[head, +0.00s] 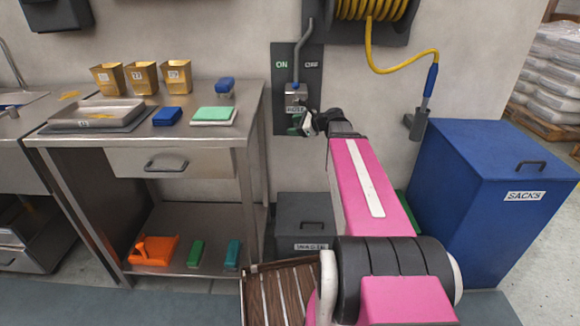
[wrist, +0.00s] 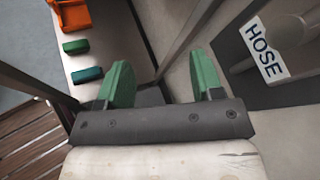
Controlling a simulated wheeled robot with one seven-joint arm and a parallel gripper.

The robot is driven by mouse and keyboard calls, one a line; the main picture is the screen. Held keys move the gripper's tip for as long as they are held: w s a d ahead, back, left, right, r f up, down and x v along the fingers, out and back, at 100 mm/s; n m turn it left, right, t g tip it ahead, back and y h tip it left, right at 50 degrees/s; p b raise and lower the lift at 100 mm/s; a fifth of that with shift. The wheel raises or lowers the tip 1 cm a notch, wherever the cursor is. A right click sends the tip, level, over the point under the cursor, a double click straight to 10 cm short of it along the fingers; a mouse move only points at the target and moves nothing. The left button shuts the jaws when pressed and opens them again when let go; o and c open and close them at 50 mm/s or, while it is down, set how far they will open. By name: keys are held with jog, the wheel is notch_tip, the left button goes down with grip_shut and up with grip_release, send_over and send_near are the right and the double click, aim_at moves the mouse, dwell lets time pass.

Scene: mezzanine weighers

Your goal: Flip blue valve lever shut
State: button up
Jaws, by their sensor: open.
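The blue valve lever (head: 296,86) shows as a small blue patch on the valve, on a dark wall plate (head: 283,98) marked ON at left and OFF at right. Which way the lever points is too small to tell. A grey pipe (head: 300,45) runs up from the valve. A HOSE label (head: 296,110) sits just below it and shows large in the wrist view (wrist: 264,47). My gripper (head: 302,124) is just below the label. Its green fingers are apart and empty in the wrist view (wrist: 160,65). The lever is not visible there.
A steel bench (head: 253,105) stands left of the plate, with a blue-topped item (head: 225,86) and green-and-white block (head: 214,115) near its right end. A yellow hose (head: 400,60) hangs at right above a blue SACKS bin (head: 480,180). A grey box (head: 300,215) stands below.

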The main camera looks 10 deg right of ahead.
jog(key=s+a+f+n+g+h, duration=0.2)
jog(key=s+f+n, duration=0.2)
jog(key=f, duration=0.2)
jog(key=s+a+f+n+g+h, duration=0.1)
jog(key=s+f+n+g+h, duration=0.1)
jog(key=s+f+n, duration=0.2)
jog(key=shift+s+a+f+n+g, duration=0.35)
jog(key=shift+f+n, duration=0.25)
jog(key=shift+f, duration=0.75)
